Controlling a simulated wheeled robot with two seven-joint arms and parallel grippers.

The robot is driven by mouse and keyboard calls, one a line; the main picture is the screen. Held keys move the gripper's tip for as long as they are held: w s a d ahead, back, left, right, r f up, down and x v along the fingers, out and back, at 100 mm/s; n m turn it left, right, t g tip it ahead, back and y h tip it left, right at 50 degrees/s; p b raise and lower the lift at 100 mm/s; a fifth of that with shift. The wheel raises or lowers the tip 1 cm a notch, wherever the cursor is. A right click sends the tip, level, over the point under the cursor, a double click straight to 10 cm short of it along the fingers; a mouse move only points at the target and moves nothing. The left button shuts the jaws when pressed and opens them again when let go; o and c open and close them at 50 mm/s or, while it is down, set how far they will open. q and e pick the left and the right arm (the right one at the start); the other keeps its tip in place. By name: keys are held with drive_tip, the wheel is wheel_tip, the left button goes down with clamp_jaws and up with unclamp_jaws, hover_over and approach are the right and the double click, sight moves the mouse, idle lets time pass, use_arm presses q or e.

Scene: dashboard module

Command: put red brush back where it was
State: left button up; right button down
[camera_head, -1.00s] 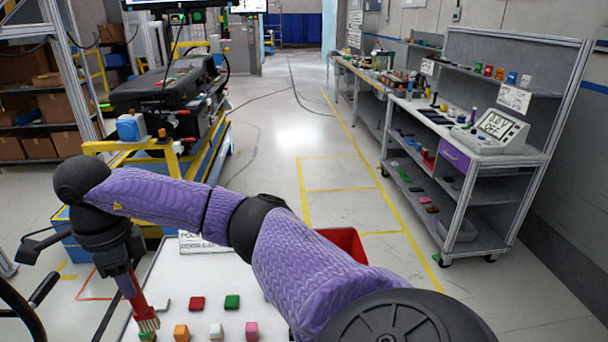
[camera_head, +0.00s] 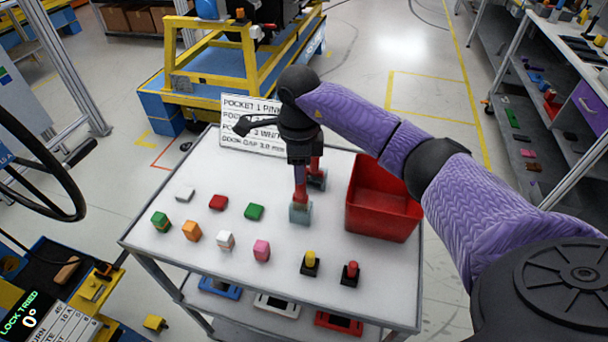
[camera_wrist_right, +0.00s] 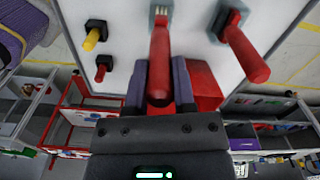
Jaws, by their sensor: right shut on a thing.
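My right gripper (camera_head: 300,178) is shut on the red handle of the red brush (camera_head: 301,197), above the white table (camera_head: 150,240). In the right wrist view, the held brush (camera_wrist_right: 160,50) is between the fingers, its pale bristles over a grey holder. This grey holder (camera_head: 300,213) is at the brush's lower end in the head view; I cannot tell whether the bristles are seated in it. A second red-handled tool (camera_wrist_right: 245,52) stands in another grey holder (camera_wrist_right: 228,16) beside it; in the head view it is partly behind the gripper. My left gripper is not in view.
A red bin (camera_head: 383,205) stands just right of the brush. Several coloured blocks, including a pink one (camera_head: 261,250), are on the table's left half. A yellow knob (camera_head: 310,262) and a red knob (camera_head: 351,272) are near the front edge. A text sign (camera_head: 250,125) is at the back.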

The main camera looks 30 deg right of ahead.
wheel_tip(320, 180, down, 3)
drive_tip(key=shift+r, duration=0.1)
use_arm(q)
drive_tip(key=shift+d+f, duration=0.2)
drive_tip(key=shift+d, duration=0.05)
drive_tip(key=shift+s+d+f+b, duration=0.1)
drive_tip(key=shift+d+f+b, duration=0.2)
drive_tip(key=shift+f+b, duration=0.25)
use_arm(e)
drive_tip(key=shift+f, duration=0.6)
drive_tip(key=shift+c, duration=2.2)
unclamp_jaws()
drive_tip(key=shift+r, duration=0.1)
wheel_tip(320, 180, up, 12)
drive_tip(key=shift+r+p, duration=0.25)
drive_tip(key=shift+p, duration=0.85)
drive_tip(key=shift+r, duration=0.25)
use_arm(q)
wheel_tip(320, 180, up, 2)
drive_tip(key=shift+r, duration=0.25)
